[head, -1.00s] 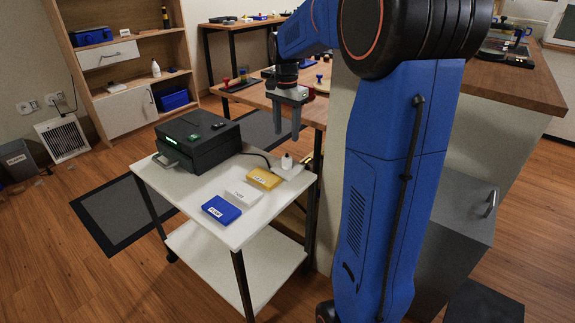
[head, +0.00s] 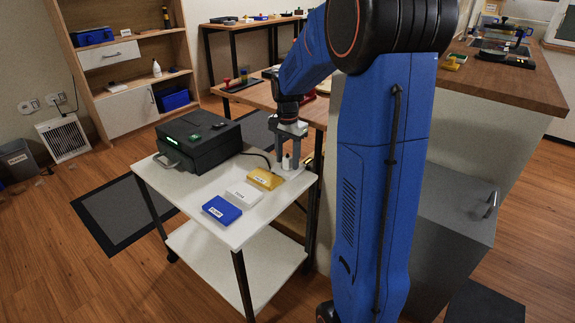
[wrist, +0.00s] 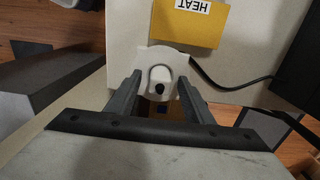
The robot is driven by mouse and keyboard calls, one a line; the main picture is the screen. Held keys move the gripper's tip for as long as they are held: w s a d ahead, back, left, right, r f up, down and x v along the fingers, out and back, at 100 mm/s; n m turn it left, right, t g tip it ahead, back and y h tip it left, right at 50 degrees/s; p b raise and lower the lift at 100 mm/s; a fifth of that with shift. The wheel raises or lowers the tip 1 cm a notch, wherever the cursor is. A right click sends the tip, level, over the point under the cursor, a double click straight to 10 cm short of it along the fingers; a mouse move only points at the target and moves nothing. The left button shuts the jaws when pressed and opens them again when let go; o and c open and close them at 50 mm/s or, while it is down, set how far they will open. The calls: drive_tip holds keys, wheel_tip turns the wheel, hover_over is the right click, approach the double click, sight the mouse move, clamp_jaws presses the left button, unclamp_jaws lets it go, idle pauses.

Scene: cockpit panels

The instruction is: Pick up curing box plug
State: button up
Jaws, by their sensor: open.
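The curing box (head: 200,142) is a dark box with a green-lit display on the white cart. A dark cable runs from it towards a small white plug (head: 287,162) at the cart's back right corner. In the wrist view the white plug (wrist: 160,73) shows a rounded outline and a dark spot, with a pale base around it. My gripper (head: 288,163) points down over the plug. In the wrist view its two fingers (wrist: 160,80) are apart, one on each side of the plug. I cannot tell whether they touch it.
A yellow block (head: 265,178) labelled HEAT lies close in front of the plug. A white block (head: 243,193) and a blue block (head: 221,210) lie along the cart top (head: 190,191). The black cable (wrist: 225,86) lies beside the gripper. A wooden table stands behind.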

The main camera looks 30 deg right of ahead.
sight(288, 157)
drive_tip(key=shift+c, duration=0.6)
drive_tip(key=c, duration=1.1)
drive_tip(key=shift+o, duration=0.2)
wheel_tip(288, 157, up, 10)
drive_tip(key=shift+f, duration=0.1)
drive_tip(key=shift+r, duration=0.3)
drive_tip(key=shift+r, duration=1.25)
